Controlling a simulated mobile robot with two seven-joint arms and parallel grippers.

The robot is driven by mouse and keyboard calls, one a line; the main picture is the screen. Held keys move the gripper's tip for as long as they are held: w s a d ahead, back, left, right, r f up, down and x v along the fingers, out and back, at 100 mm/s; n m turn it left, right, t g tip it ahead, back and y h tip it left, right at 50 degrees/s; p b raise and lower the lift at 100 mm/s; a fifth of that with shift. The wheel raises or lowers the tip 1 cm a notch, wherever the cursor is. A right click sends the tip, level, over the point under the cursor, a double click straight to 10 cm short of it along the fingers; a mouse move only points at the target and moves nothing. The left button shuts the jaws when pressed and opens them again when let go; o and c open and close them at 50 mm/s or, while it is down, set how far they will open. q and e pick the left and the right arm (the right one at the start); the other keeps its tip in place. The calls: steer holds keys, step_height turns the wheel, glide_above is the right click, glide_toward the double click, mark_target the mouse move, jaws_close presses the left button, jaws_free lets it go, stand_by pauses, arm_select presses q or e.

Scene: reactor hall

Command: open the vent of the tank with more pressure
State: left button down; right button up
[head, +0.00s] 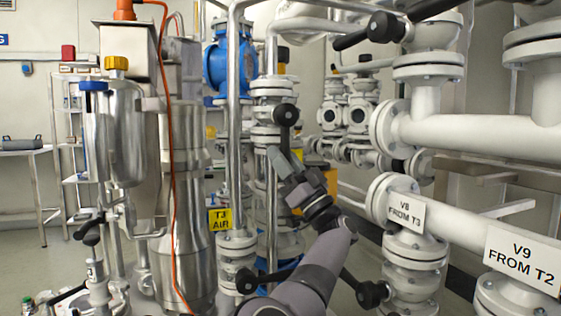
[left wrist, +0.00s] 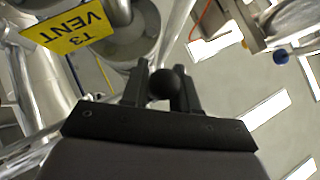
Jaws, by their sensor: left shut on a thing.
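My left gripper (head: 279,158) reaches up from the bottom middle of the head view among the pipes. In the left wrist view its two fingers (left wrist: 162,92) are shut on a black ball knob (left wrist: 164,84). A yellow label reading T3 VENT (left wrist: 68,38) shows upside down beside it, on the pipework at upper left. In the head view a black knob (head: 286,115) on a dark stem stands just above the fingertips; I cannot tell if it is the held one. No pressure reading is legible. My right gripper is not in view.
A yellow T3 AIR label (head: 220,219) hangs left of my arm. White pipes labelled V8 FROM T3 (head: 405,212) and V9 FROM T2 (head: 522,260) crowd the right. A steel vessel (head: 130,135) and an orange cable (head: 171,150) stand left. Open floor lies at far left.

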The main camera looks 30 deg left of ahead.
arm_select(q)
steer(key=shift+w+d+f+g, duration=0.15)
steer(key=shift+d+f+g, duration=0.15)
steer(key=shift+d+f, duration=0.15)
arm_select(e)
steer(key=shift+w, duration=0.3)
arm_select(q)
steer(key=shift+n, duration=0.3)
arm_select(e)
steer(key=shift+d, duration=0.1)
arm_select(q)
steer(key=c, duration=1)
jaws_free()
steer(key=shift+o, duration=0.2)
steer(key=shift+d+r, duration=0.15)
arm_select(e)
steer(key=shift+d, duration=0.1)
arm_select(q)
steer(key=shift+a+r, duration=0.1)
steer(key=shift+a, duration=0.1)
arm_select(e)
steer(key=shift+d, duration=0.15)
